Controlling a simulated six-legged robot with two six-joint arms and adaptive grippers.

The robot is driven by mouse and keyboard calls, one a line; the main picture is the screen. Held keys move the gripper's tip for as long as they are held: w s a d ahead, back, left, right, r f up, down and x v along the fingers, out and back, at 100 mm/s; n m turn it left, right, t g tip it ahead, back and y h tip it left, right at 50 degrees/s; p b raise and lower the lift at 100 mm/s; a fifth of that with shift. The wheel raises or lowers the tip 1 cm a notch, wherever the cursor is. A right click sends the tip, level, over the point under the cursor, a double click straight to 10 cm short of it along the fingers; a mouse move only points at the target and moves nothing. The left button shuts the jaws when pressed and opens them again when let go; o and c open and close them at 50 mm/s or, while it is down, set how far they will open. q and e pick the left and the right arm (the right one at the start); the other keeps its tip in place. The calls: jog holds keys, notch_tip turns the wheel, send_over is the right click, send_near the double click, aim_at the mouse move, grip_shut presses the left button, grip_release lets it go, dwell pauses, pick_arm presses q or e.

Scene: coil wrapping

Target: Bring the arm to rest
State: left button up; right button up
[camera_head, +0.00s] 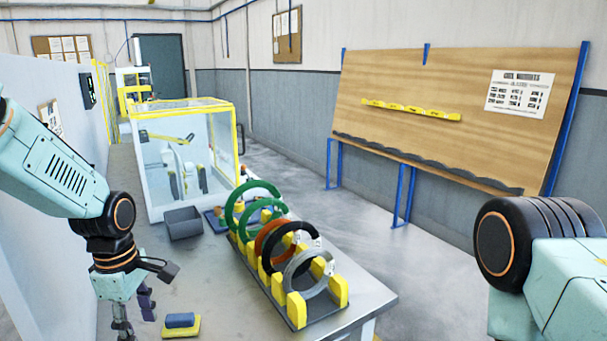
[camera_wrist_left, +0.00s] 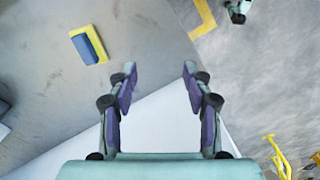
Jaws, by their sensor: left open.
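My left arm comes in from the left, and my left gripper (camera_head: 135,312) hangs low at the near left side of the table, pointing down. Its fingers (camera_wrist_left: 160,75) are spread apart with nothing between them in the left wrist view. A blue block on a yellow base (camera_head: 180,322) lies on the table just right of the gripper, apart from it. It also shows in the wrist view as a blue and yellow piece (camera_wrist_left: 88,46). Part of my right arm shows at the right edge; its gripper is out of view.
A rack (camera_head: 318,310) with yellow supports holds several rings, including green, orange, black and grey ones. Behind it are a grey bin (camera_head: 183,222) and a clear enclosure (camera_head: 160,170) with yellow edges. A wall (camera_head: 40,225) stands close on the left. Some table top near the bin is bare.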

pick_arm(q)
jog(key=s+f+m, duration=0.1)
jog(key=f, duration=0.2)
jog(key=s+d+f+m+b, duration=0.1)
jog(key=f, duration=0.3)
jog(key=s+d+f+m, duration=0.1)
jog(key=f, duration=0.2)
jog(key=shift+s+d+f+b, duration=0.1)
jog(key=shift+d+f+b, duration=0.2)
jog(key=shift+b, duration=0.1)
jog(key=s+d+f+m+b, duration=0.2)
jog(key=s+f+m, duration=0.4)
jog(key=s+f, duration=0.4)
jog(key=s+d+f+m+b, duration=0.1)
jog(key=s+f+m+b, duration=0.4)
jog(key=s+f, duration=0.6)
jog(key=s+m, duration=0.2)
jog(key=s, duration=0.3)
jog(key=shift+s+d+m, duration=0.15)
jog(key=shift+d+m, duration=0.15)
jog(key=shift+d, duration=0.1)
